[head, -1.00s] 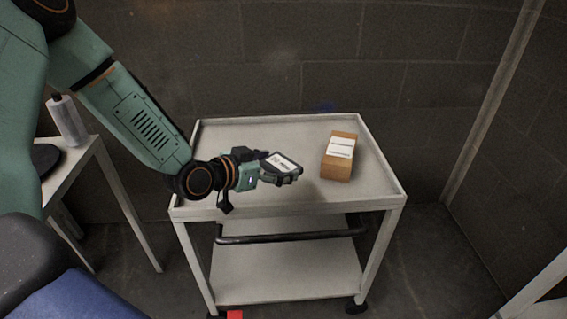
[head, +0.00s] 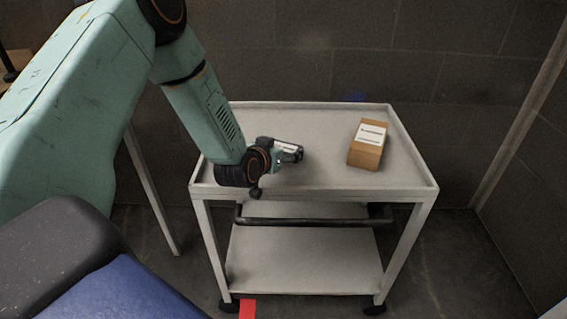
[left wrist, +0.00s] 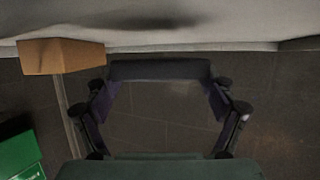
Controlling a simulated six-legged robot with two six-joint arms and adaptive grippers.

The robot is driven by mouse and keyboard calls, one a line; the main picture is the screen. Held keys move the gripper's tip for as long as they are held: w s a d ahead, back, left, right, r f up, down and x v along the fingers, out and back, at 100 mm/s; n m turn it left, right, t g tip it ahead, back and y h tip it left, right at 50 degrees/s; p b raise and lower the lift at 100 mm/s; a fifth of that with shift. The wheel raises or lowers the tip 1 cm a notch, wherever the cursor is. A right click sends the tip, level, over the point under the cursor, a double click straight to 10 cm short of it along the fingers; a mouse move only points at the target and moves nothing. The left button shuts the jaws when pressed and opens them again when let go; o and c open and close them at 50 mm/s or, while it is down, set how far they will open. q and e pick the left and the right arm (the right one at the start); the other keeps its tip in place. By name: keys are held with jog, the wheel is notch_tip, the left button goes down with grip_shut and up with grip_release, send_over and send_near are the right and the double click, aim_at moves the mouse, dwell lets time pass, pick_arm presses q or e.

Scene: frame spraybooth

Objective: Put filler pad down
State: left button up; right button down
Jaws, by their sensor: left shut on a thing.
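The filler pad (head: 284,146) is a small dark block with a white label, in my left gripper (head: 291,153) above the front left part of the cart's top tray (head: 320,172). In the left wrist view, the pad (left wrist: 160,70) is a dark bar between the two fingertips of my left gripper, which is shut on it. I cannot tell whether the pad touches the tray. My right gripper is not in view.
A cardboard box (head: 367,146) with a white label stands on the tray right of the pad; it also shows in the left wrist view (left wrist: 60,57). The tray has a raised rim. The tray between gripper and box is clear. A green object (left wrist: 20,155) shows in the left wrist view.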

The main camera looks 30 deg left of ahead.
pick_arm(q)
jog(key=f, duration=0.1)
jog(key=f+b, duration=0.1)
jog(key=f, duration=0.1)
jog(key=shift+s, duration=0.25)
jog(key=shift+f, duration=0.3)
jog(key=shift+w, duration=0.2)
jog(key=shift+s+b, duration=0.15)
jog(key=shift+b, duration=0.15)
jog(key=o, duration=0.4)
jog(key=shift+f, duration=0.1)
jog(key=o, duration=0.3)
jog(key=shift+f, duration=0.1)
